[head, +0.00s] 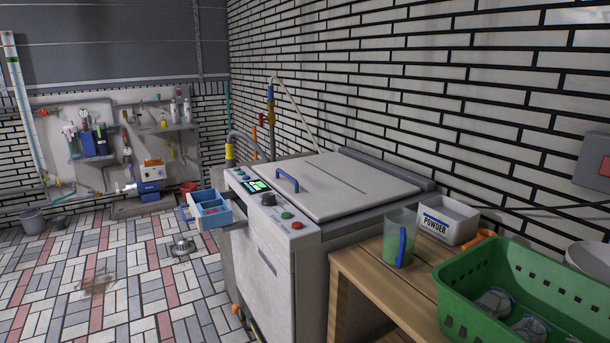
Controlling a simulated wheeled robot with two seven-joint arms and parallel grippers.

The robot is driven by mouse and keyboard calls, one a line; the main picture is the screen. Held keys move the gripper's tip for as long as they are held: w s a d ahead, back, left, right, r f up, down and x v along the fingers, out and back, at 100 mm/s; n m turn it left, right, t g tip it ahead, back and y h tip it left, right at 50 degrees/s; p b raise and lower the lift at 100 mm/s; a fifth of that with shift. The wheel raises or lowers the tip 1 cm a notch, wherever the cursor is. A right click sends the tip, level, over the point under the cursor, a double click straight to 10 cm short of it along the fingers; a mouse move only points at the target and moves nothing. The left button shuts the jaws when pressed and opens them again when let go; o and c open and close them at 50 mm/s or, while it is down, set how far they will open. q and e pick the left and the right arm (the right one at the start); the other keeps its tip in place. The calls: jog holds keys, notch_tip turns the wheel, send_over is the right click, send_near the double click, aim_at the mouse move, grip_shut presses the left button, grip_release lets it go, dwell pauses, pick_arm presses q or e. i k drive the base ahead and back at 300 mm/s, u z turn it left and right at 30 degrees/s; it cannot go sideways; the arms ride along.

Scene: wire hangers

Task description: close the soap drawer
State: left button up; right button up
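The soap drawer (211,209) is a light-blue tray with compartments. It sticks out to the left from the front of the grey-white washing machine (265,273), below the control panel. The drawer stands open. Neither of my grippers shows in the head view.
A wooden table (365,287) at the right holds a green measuring cup (399,238), a powder box (447,220) and a green basket (525,293). The machine's lid (325,187) is shut. The tiled floor left of the drawer is mostly clear, with a drain (182,246).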

aim_at(208, 211)
jog(key=u, duration=1.3)
jog(key=i, duration=1.7)
jog(key=z, duration=0.8)
jog(key=i, duration=0.55)
jog(key=z, duration=0.1)
